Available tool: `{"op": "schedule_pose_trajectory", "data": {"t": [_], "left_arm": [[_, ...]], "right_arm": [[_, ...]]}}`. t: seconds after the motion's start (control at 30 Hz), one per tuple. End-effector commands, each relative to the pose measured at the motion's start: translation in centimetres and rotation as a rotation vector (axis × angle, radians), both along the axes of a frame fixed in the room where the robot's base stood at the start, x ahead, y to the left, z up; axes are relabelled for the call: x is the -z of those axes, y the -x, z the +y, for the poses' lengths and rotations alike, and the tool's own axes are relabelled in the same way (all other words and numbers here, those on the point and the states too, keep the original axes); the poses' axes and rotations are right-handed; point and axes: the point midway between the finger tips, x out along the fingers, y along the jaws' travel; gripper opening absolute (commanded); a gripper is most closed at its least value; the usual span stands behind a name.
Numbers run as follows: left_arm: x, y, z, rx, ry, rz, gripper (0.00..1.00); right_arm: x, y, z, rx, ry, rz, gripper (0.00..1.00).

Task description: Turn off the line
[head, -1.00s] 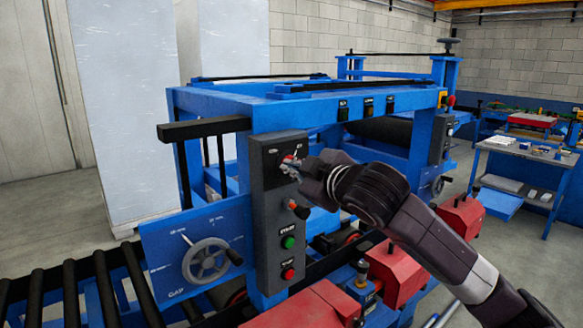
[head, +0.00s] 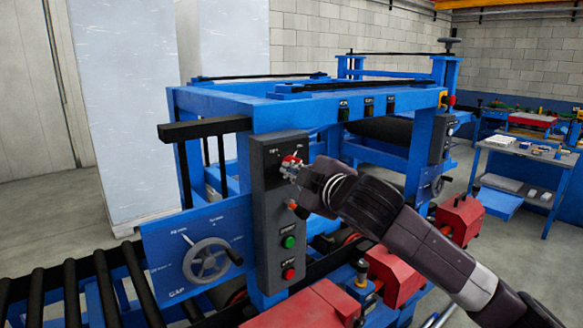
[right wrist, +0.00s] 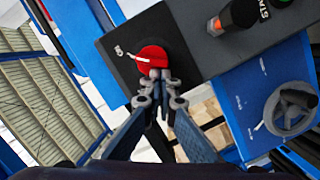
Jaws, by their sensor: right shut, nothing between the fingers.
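The grey control panel (head: 266,218) stands upright on the blue machine's front post. Its red rotary switch (head: 289,161) is at the top, and it also shows in the right wrist view (right wrist: 152,60). My right gripper (head: 290,169) is shut and empty, with its fingertips at the switch's face; in the right wrist view the fingertips (right wrist: 160,80) overlap the switch's lower edge. I cannot tell whether they touch it. Below are a green button (head: 289,242) and a red button (head: 289,273). Another knob between them and the switch is partly hidden by my gripper. My left gripper is not in view.
A handwheel (head: 206,260) is on the blue plate left of the panel. A roller conveyor (head: 75,290) runs at the lower left. Red housings (head: 395,275) stand below my right arm. A workbench (head: 525,153) is at the far right.

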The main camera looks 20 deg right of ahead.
Motion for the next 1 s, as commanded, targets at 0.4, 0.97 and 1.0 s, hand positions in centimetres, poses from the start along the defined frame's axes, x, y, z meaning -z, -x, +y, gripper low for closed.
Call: {"op": "schedule_pose_trajectory", "data": {"t": [0.4,0.97,1.0], "left_arm": [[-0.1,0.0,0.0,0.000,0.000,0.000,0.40],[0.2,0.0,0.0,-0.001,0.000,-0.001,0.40],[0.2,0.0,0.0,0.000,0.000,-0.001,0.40]], "right_arm": [[1.0,0.0,0.0,0.001,0.277,-0.098,0.00],[2.4,-0.2,-0.6,0.001,0.772,-0.278,0.00],[2.5,-0.2,-0.7,0.001,0.806,-0.290,0.00]]}}
